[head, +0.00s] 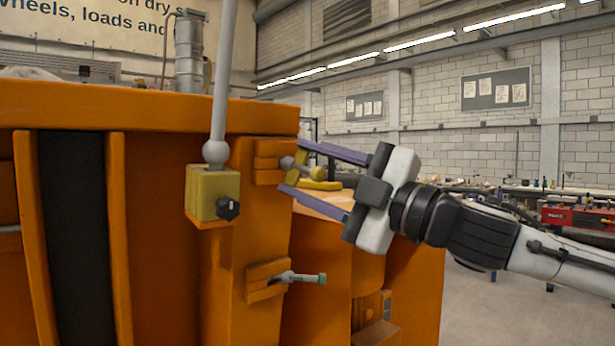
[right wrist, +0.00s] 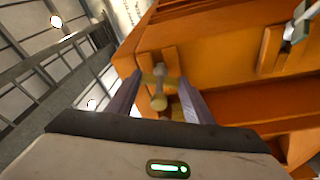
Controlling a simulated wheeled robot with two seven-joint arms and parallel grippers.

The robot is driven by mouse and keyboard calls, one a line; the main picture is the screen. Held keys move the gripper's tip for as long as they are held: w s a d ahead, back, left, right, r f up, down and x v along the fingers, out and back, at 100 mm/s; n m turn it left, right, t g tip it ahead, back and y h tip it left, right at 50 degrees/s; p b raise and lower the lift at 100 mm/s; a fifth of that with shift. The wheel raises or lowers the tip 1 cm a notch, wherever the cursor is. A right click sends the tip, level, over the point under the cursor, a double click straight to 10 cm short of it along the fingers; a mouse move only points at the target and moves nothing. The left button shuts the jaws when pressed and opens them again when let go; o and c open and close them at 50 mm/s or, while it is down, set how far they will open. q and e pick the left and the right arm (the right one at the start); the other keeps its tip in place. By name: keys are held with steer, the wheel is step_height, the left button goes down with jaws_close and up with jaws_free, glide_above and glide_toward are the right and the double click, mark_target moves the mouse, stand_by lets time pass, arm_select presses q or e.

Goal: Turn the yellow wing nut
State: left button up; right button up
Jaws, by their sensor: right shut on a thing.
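The yellow wing nut (head: 303,157) sits on a grey bolt that sticks out from an orange block at the right corner of the orange sandbed (head: 200,115). My right gripper (head: 292,168) comes in from the right with its two purple fingers on either side of the nut, shut on its wings. In the right wrist view the wing nut (right wrist: 149,79) lies between the fingertips (right wrist: 158,88), with the bolt's rounded end pointing at the camera. The exact finger contact is small and partly hidden. My left gripper is not in view.
A second bolt with a grey wing piece (head: 290,278) sticks out lower on the same corner. A yellow block with a black knob (head: 213,193) and an upright grey rod stands left of the nut. A yellow object (head: 320,185) lies behind the fingers. Open floor lies right.

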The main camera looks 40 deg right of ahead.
steer(key=shift+f+m, duration=0.15)
steer(key=shift+m, duration=0.95)
steer(key=m+t+b, duration=0.1)
steer(key=m, duration=0.3)
steer(key=shift+a+h, duration=0.15)
steer(key=shift+h, duration=0.25)
steer(key=m+h, duration=0.1)
steer(key=m, duration=0.2)
steer(key=m+t, duration=0.1)
steer(key=m, duration=0.2)
steer(key=shift+m+h, duration=0.3)
steer(key=shift+h, duration=0.1)
steer(key=shift+m, duration=0.4)
steer(key=o, duration=1.1)
steer(key=shift+c, duration=0.2)
